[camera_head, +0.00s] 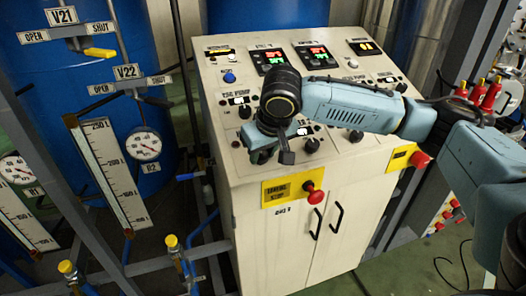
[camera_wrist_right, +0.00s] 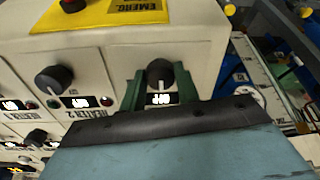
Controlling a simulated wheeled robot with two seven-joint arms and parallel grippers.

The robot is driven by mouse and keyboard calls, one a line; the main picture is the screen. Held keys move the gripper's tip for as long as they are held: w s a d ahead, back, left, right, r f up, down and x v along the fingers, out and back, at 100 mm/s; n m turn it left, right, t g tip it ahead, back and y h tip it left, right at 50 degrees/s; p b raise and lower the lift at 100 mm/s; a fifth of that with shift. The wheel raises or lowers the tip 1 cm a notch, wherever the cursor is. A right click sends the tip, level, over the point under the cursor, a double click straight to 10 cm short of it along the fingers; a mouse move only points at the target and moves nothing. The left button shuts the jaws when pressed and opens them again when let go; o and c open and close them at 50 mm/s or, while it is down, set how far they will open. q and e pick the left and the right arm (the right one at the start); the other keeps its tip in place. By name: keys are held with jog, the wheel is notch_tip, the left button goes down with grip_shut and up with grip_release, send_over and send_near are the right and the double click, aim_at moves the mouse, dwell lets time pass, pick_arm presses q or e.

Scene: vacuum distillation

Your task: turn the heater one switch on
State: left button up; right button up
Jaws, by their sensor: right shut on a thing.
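The control console (camera_head: 250,190) stands in the middle of the head view with knobs and small displays on its sloped top. My right gripper (camera_head: 273,156) is low over the front left corner of that top. In the right wrist view its green fingers (camera_wrist_right: 160,88) stand either side of a black knob (camera_wrist_right: 160,70) and are shut on it. A small lit display (camera_wrist_right: 160,99) beside that knob seems to read OFF. The knob's label is hidden by the hand. Labels HEATER 2 (camera_wrist_right: 82,115) and HEATER 1 (camera_wrist_right: 12,116) show further left in that view. My left gripper is out of view.
Another black knob (camera_wrist_right: 48,80) stands beside the held one. A red emergency button (camera_head: 315,196) on a yellow plate sticks out of the console's front, close below the gripper. Blue tanks, valves and frame bars (camera_head: 185,110) stand at the left. Red-capped parts (camera_head: 485,95) are at the right.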

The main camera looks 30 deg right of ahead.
jog(key=shift+r+m+p, duration=0.2)
jog(key=shift+m+p, duration=1.6)
jog(key=shift+p, duration=0.8)
jog(key=shift+f+m+p, duration=0.1)
jog(key=shift+m+p, duration=0.55)
jog(key=shift+m, duration=0.35)
jog(key=m, duration=0.2)
jog(key=shift+a+f+m, duration=0.1)
jog(key=shift+m, duration=2.1)
jog(key=o, duration=1)
jog(key=shift+c, duration=0.2)
